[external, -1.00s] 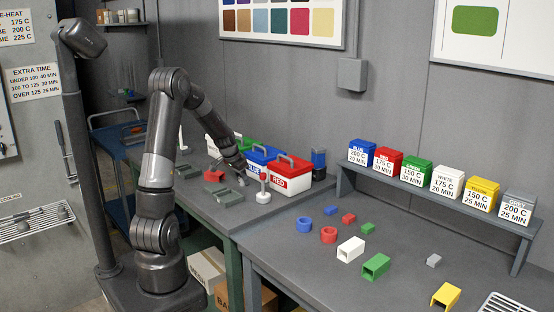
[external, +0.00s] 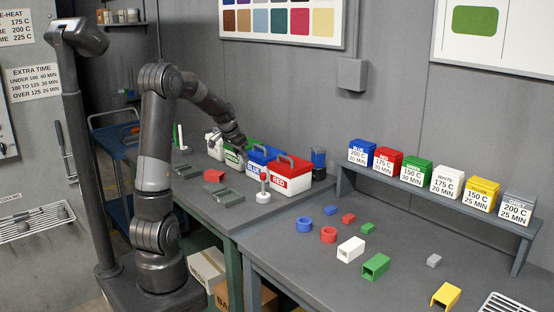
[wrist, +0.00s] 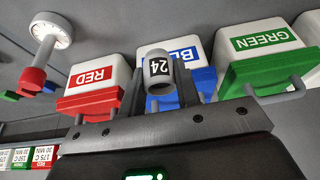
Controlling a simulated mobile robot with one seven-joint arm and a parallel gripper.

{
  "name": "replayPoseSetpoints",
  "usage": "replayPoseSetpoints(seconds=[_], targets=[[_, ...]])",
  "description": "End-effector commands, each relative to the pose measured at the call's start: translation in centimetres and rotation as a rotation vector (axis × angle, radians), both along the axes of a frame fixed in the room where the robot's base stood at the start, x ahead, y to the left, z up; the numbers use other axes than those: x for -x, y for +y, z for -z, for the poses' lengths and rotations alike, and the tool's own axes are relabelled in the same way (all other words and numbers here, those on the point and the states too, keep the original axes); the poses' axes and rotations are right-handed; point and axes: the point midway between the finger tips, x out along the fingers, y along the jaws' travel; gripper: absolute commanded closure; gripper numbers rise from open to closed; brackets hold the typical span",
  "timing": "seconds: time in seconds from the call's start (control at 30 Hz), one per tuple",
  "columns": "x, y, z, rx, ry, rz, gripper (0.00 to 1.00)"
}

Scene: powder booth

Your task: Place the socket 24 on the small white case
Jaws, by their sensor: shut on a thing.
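The socket 24 (wrist: 158,70), a pale grey cylinder with a black "24" on a white label, is between the jaws of my gripper (wrist: 162,98) in the wrist view. The jaws are shut on it. In the external view my gripper (external: 240,143) is raised above the left bench, near the large green and blue cases. The socket is too small to make out there. The small white case (external: 447,183), labelled "WHITE 175 C", stands on the raised shelf at the right, between the small green and yellow cases, far from my gripper.
Large cases stand along the left bench: red (external: 291,178), blue (external: 258,170), green (external: 232,157). A white-based gauge (external: 263,196) stands before the red one. The shelf (external: 430,202) also holds several small cases. Coloured blocks and rings lie on the right bench (external: 310,262).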

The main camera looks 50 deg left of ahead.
Motion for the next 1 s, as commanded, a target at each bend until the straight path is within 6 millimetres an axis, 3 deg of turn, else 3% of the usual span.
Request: replayPoseSetpoints(seconds=[0.17,0.27,0.47,0.7,0.9,1.0], targets=[[-0.2,1.9,-0.3,0.004,-0.001,-0.044,0.97],[-0.5,5.2,-0.7,0.012,-0.001,-0.121,0.97],[0.0,15.7,-1.8,0.029,-0.005,-0.367,0.97],[3.5,28.2,-2.8,0.027,-0.003,-0.672,0.97],[7.3,36.0,-3.5,0.013,0.000,-0.874,0.97],[8.6,38.2,-3.7,0.005,0.001,-0.936,0.97]])
